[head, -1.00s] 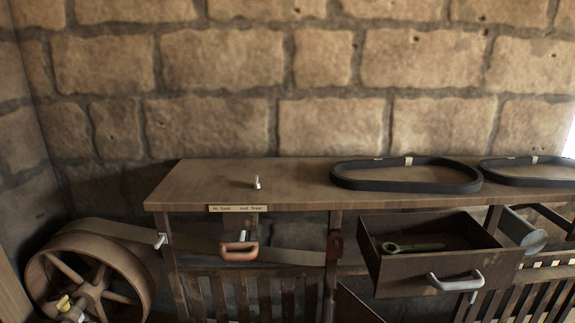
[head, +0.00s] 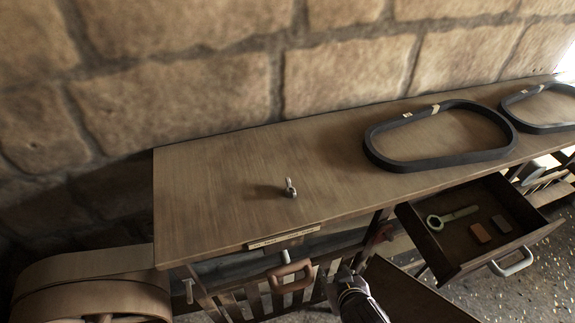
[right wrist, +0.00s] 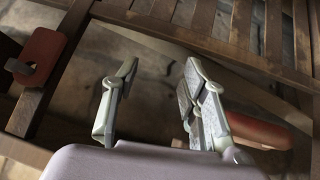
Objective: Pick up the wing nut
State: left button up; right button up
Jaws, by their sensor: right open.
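The wing nut (head: 290,188) is a small silver piece standing on the wooden bench top (head: 215,190), left of the black belt. My right gripper (head: 346,280) is in front of the bench, below the top's front edge and lower right of the wing nut in the head view. In the right wrist view my right gripper (right wrist: 158,85) is open, with nothing between its fingers. The wing nut is not in that view. My left gripper is not in view.
A black belt (head: 378,155) lies on the bench, with another belt (head: 510,112) further right. An open drawer (head: 460,262) holds a ring-ended tool and two small blocks. An orange-brown handle (head: 290,278) is below the bench edge, also near the fingers in the wrist view (right wrist: 260,132).

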jog(key=a+r+t+y+p, duration=0.2)
jog(key=a+r, duration=0.1)
jog(key=r, duration=0.9)
jog(key=a+r+t+y+p, duration=0.15)
jog(key=a+r, duration=0.25)
jog(key=r, duration=0.8)
jog(key=t, duration=0.1)
send_near(289, 182)
jog(key=x, duration=0.3)
jog(key=shift+s+a+r, duration=0.1)
jog(key=shift+a, duration=0.25)
jog(key=shift+x, duration=0.85)
jog(key=x, duration=0.3)
jog(key=shift+w+d, duration=0.25)
jog(key=shift+w, duration=0.1)
jog(key=shift+w+a+f, duration=0.1)
jog(key=shift+w+f, duration=0.2)
jog(key=shift+w, duration=0.1)
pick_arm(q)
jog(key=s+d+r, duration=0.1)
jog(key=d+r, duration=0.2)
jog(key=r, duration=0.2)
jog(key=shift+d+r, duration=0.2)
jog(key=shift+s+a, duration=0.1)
pick_arm(e)
jog(key=shift+s, duration=0.1)
